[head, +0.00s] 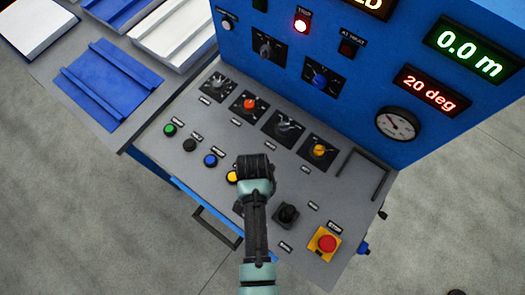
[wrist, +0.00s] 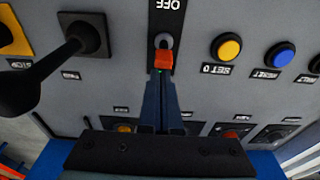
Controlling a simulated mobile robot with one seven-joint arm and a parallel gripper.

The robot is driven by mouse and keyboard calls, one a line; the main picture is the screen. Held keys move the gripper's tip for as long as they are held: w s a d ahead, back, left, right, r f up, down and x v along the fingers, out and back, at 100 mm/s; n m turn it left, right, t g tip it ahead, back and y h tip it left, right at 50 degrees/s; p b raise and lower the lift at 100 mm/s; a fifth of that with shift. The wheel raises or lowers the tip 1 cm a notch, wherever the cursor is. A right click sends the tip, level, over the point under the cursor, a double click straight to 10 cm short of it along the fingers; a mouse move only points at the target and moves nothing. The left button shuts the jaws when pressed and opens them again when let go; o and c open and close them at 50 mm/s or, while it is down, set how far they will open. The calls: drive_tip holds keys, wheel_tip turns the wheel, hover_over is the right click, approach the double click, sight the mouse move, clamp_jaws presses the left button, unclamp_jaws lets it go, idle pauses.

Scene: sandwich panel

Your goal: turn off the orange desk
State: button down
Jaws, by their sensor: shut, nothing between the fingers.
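The desk is a grey sloped control panel (head: 190,125) with a blue upright back. In the wrist view, a small toggle switch with an orange-red tip (wrist: 164,60) stands on a grey round base, beside an upside-down OFF label (wrist: 164,5). My gripper (wrist: 161,75) is shut and empty, its fingertips right at the orange tip; I cannot tell if they touch. In the head view my gripper (head: 254,170) is over the panel's lower middle, and its fingers and the toggle's tip are hidden. An orange knob (head: 249,103) sits farther up the panel.
A black joystick (head: 287,213) and a red stop button on yellow (head: 327,243) lie right of my gripper. Yellow (head: 232,177) and blue (head: 210,160) buttons lie left. A red lamp (head: 301,24) is lit. Blue and white panels lie on the side table at upper left.

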drive_tip(key=shift+s+a+r+t+h, duration=0.1)
drive_tip(key=shift+s+a+t+h, duration=0.25)
drive_tip(key=shift+s+t+h, duration=0.4)
drive_tip(key=shift+s+a+r+t+p, duration=0.25)
drive_tip(key=shift+a+t+p, duration=0.1)
drive_tip(key=shift+p, duration=0.2)
drive_tip(key=shift+f, duration=0.1)
drive_tip(key=shift+w, duration=0.1)
drive_tip(key=shift+w+d+f+b, duration=0.35)
drive_tip(key=shift+w+d+b, duration=0.1)
drive_tip(key=shift+w, duration=0.1)
